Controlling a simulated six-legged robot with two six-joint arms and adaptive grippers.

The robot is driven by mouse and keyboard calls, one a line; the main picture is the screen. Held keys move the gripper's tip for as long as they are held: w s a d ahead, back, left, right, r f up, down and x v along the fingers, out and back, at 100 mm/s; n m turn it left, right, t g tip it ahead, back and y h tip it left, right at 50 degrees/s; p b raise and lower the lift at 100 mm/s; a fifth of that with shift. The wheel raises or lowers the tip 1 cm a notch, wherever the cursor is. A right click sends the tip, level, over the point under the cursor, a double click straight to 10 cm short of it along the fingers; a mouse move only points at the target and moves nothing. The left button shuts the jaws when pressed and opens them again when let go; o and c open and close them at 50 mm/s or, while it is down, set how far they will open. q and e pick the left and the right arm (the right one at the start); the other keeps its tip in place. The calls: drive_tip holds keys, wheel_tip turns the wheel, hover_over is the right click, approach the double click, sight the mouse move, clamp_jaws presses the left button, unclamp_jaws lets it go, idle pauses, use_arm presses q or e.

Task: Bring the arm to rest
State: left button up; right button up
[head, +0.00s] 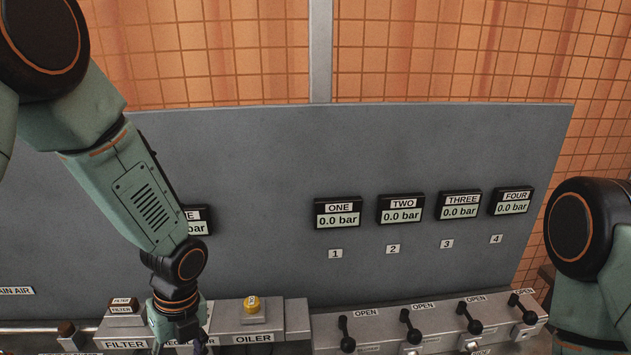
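My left arm comes in from the upper left and reaches down across the grey panel (260,160). My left gripper (180,345) is low in the head view, in front of the regulator block between the FILTER and OILER labels. Its fingertips are cut off by the bottom edge, so I cannot see whether they are open or touching anything.
Displays ONE (338,213), TWO (401,209), THREE (460,205) and FOUR (512,201) read 0.0 bar. Several black levers (410,327) marked OPEN stand below them. A yellow knob (252,305) sits above OILER. A wire mesh fence (450,50) is behind the panel.

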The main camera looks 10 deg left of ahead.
use_arm(q)
drive_tip(key=d+f+n+t+h+b, duration=0.1)
drive_tip(key=d+f+n, duration=0.1)
drive_tip(key=n, duration=0.4)
drive_tip(key=d+f+n+t+b, duration=0.1)
drive_tip(key=d+f+n, duration=0.1)
drive_tip(key=f+n, duration=0.2)
drive_tip(key=d+f+n+t+h+b, duration=0.1)
drive_tip(key=f+n+t+b, duration=0.1)
drive_tip(key=n, duration=0.5)
drive_tip(key=shift+d+f+n+h, duration=0.3)
drive_tip(key=shift+d+f, duration=0.1)
drive_tip(key=shift+f, duration=0.2)
drive_tip(key=s+f+n+g+y+b, duration=0.1)
drive_tip(key=s+f+n+b, duration=0.8)
drive_tip(key=s+f, duration=1.1)
drive_tip(key=s+g+b, duration=0.1)
drive_tip(key=b, duration=0.2)
drive_tip(key=shift+s+a+f, duration=0.15)
drive_tip(key=shift+a+f, duration=0.1)
drive_tip(key=shift+a, duration=0.15)
